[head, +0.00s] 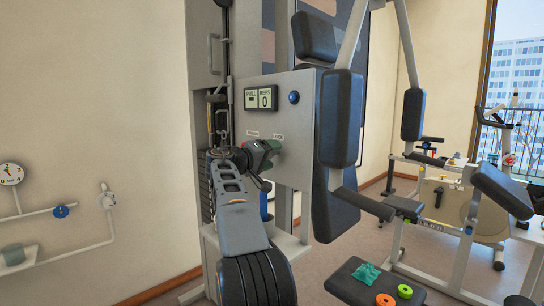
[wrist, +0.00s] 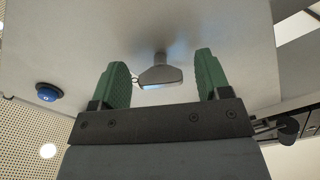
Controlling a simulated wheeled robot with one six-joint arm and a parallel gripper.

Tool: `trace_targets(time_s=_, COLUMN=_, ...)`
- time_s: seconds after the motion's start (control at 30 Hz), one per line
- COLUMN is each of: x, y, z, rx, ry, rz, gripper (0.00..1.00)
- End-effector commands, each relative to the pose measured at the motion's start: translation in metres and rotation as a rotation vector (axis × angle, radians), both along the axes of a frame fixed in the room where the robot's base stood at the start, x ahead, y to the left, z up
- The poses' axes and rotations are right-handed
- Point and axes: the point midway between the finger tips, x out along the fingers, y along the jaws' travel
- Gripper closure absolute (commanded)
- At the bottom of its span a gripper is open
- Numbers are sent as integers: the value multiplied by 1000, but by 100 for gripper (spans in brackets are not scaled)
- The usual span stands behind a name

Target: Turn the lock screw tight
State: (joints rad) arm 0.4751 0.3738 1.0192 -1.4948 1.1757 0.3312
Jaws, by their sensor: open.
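The lock screw (wrist: 160,75) is a grey stem with a wide, flat, wing-like head. In the wrist view it stands out from the grey machine panel. My gripper (head: 265,152) is up against the front of the panel, just below the small LOCK label. In the wrist view its two green fingers are open, one on each side of the screw head, with a small gap showing on both sides. I see no clear contact. In the head view the screw is mostly hidden by my gripper.
The panel (head: 298,122) carries a counter display (head: 261,98) reading 0 and a blue button (head: 294,97). A dark padded machine arm (head: 341,118) hangs close to the right. A weight stack column stands left. A bench with coloured rings (head: 385,299) is lower right.

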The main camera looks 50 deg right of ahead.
Motion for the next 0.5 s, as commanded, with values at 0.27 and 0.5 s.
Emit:
trace_targets(time_s=0.27, x=4, y=51, z=1, rx=0, ry=0, rz=6, gripper=30)
trace_targets(time_s=0.5, x=8, y=97, z=1, rx=0, ry=0, rz=4, gripper=30)
